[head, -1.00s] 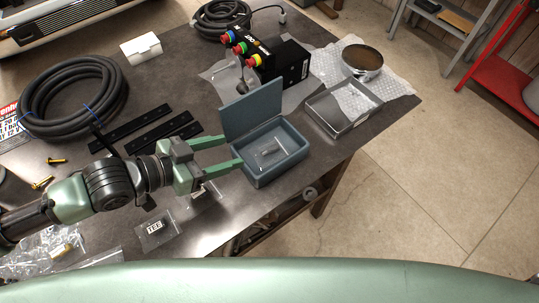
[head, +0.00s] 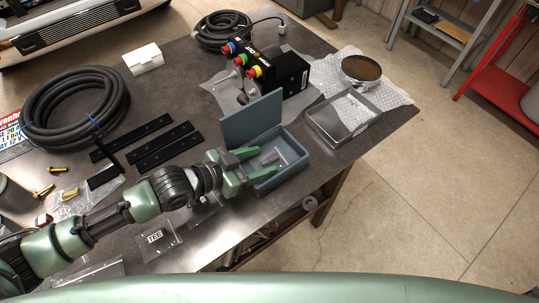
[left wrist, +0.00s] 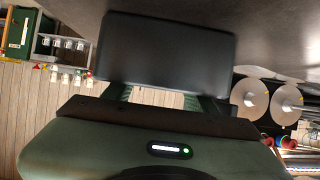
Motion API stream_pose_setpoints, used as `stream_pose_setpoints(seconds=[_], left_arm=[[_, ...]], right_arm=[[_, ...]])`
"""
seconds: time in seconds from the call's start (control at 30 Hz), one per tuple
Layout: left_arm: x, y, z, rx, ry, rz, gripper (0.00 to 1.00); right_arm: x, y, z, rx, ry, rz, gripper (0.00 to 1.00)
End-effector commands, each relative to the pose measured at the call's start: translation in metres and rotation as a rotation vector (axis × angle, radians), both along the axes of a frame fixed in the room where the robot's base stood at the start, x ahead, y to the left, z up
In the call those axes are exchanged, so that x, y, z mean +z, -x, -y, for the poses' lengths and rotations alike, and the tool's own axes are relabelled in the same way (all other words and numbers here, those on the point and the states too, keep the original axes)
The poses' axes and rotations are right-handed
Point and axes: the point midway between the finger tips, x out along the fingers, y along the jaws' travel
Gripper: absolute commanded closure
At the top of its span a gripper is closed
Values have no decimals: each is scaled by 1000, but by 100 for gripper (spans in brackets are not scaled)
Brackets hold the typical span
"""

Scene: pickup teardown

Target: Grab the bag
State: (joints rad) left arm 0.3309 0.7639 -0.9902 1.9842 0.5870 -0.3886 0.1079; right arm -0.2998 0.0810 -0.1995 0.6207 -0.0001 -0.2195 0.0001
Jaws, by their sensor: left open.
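A small clear bag (head: 271,158) with a dark piece in it lies inside an open blue-grey box (head: 296,168), whose lid (head: 252,118) stands up. Another clear bag (head: 160,237), labelled TEE, lies on the table in front of the box. My left gripper (head: 260,165) is open at the box's left side, its green fingers reaching over the near left rim beside the bag. I cannot tell whether they touch it. In the left wrist view, a dark slab (left wrist: 165,52) hides the fingertips, and no bag shows. My right gripper is not in view.
Black strips (head: 165,146) and a hose coil (head: 75,107) lie to the left. The table's edge runs close by the box.

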Motion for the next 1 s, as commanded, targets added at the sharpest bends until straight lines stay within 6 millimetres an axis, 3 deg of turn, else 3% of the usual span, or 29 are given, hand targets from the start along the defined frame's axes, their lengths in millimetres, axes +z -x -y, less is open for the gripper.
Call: stream_pose_setpoints(seconds=[0.17,0.4,0.57,0.6,1.0], left_arm=[[-7,-11,15,0,0,1,43],[-9,-11,15,-1,-1,1,43],[-9,-11,15,0,-1,1,85],[-9,-11,15,0,-1,1,88],[0,-12,15,0,2,3,88]], right_arm=[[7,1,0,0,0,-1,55],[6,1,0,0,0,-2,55],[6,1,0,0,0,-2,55],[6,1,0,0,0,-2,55],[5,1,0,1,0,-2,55]])
